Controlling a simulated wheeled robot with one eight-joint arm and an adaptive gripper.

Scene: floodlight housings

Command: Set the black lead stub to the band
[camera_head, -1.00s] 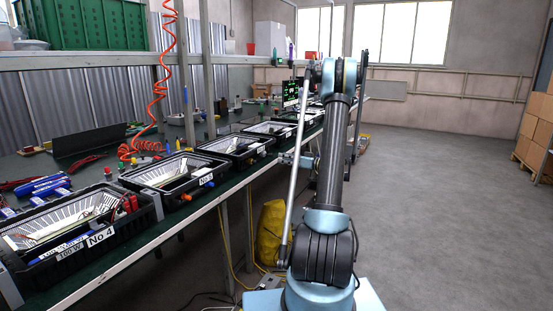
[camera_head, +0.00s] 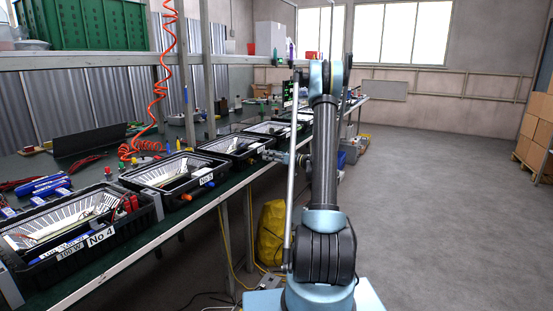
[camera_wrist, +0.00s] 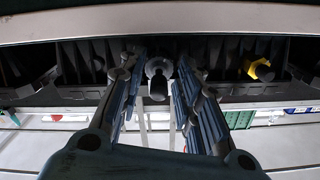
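In the wrist view a dark, round-ended stub (camera_wrist: 157,86), seemingly the black lead stub, points toward me from a black housing wall. My gripper (camera_wrist: 157,72) is open, with one blue-grey finger on each side of the stub. Gaps show between the stub and both fingers, so I see no grip on it. In the head view my gripper (camera_head: 270,156) is at the bench's front edge, beside a black housing farther down the row. The stub cannot be made out there. I cannot make out the band in either view.
A yellow stub (camera_wrist: 258,69) sticks out to the right in the wrist view. Black housings line the bench, including No 4 (camera_head: 152,213) nearest, and one with orange (camera_head: 186,197) and blue (camera_head: 211,184) stubs. A yellow bag (camera_head: 270,232) stands below.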

